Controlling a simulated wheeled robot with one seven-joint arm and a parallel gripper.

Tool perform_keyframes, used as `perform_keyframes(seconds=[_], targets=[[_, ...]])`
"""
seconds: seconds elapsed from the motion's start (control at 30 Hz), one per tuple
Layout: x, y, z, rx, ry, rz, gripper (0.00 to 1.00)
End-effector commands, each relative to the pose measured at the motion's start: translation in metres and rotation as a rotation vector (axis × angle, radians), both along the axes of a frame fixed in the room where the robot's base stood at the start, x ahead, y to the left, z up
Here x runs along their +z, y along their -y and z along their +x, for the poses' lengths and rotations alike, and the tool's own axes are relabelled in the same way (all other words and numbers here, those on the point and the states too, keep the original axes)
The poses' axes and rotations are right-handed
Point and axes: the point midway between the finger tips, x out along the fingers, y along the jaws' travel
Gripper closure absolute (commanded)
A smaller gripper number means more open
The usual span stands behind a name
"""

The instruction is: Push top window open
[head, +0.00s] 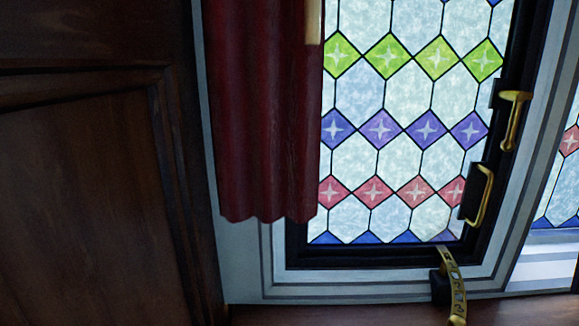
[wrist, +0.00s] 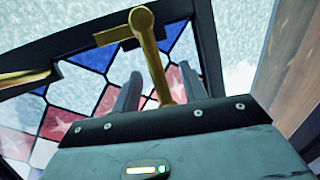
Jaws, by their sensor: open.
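The window (head: 385,155) is a stained-glass pane in a black frame (head: 360,257), with rows of green, purple, red and blue diamonds. It looks shut in the head view. On its right side are a brass lever latch (head: 512,120) and a brass pull handle (head: 484,197). A perforated brass stay (head: 455,285) is at the bottom. In the wrist view, my gripper (wrist: 160,70) is open, with its two grey fingers apart. A brass handle (wrist: 150,55) shows between the fingers; I cannot tell whether they touch it. My gripper is not visible in the head view.
A dark red curtain (head: 262,110) hangs over the window's left part. Dark wood panelling (head: 80,200) fills the left. Another stained-glass window (head: 565,170) is at the right edge. A second brass piece (wrist: 25,78) shows at the left in the wrist view.

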Motion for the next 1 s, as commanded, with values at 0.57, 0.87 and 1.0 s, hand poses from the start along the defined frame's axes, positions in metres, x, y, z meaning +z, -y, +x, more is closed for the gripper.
perform_keyframes(seconds=[0.57,0.87,1.0], targets=[[-0.002,-0.001,-0.054,0.002,0.002,0.001,0.56],[-0.002,-0.001,-0.088,0.002,0.000,0.001,0.56],[-0.002,-0.002,-0.104,0.002,0.001,0.001,0.56]])
